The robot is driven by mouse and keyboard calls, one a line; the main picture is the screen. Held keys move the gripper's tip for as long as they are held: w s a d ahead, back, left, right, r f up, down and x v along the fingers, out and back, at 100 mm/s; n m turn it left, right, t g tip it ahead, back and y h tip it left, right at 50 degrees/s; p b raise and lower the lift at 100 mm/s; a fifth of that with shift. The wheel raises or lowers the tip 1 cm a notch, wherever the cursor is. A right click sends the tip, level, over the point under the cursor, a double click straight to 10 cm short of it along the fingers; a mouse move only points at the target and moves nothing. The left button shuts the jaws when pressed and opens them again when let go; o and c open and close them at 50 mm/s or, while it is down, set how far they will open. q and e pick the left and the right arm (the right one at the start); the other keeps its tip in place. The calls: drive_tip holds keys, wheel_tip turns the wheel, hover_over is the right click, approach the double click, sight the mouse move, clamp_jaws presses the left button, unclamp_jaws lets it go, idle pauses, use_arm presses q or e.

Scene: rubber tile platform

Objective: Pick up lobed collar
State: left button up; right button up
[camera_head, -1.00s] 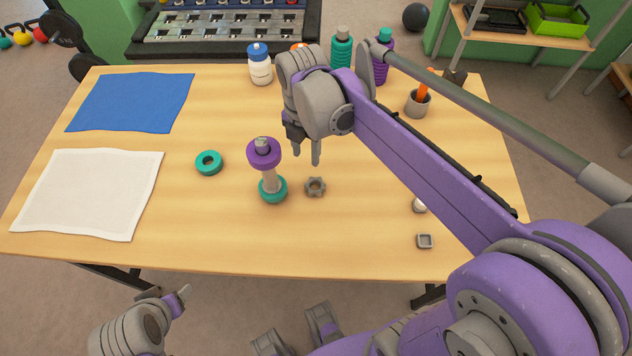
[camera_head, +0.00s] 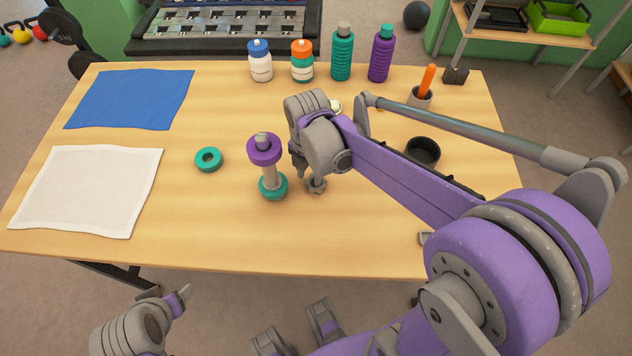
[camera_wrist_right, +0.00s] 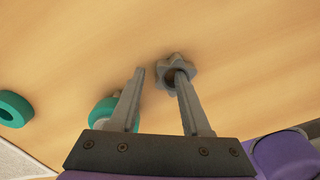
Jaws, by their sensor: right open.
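The lobed collar (camera_head: 319,189) is a small grey star-shaped ring lying flat on the table, partly covered by my right gripper in the head view. My right gripper (camera_head: 308,177) is open and low over it. In the right wrist view the collar (camera_wrist_right: 163,75) is at the tip of the right-hand finger, which overlaps its central hole; I cannot tell whether the fingertip is inside. The other finger is apart from the collar, to its left. My left gripper (camera_head: 168,293) is off the table's front edge, its opening unclear.
Just left of the collar stands a post with a purple top ring (camera_head: 264,149) and a teal base ring (camera_head: 273,186). A loose teal ring (camera_head: 208,159) lies further left. A dark cup (camera_head: 422,152) stands at right, bottles at the back.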

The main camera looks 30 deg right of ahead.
clamp_jaws()
idle(1.3)
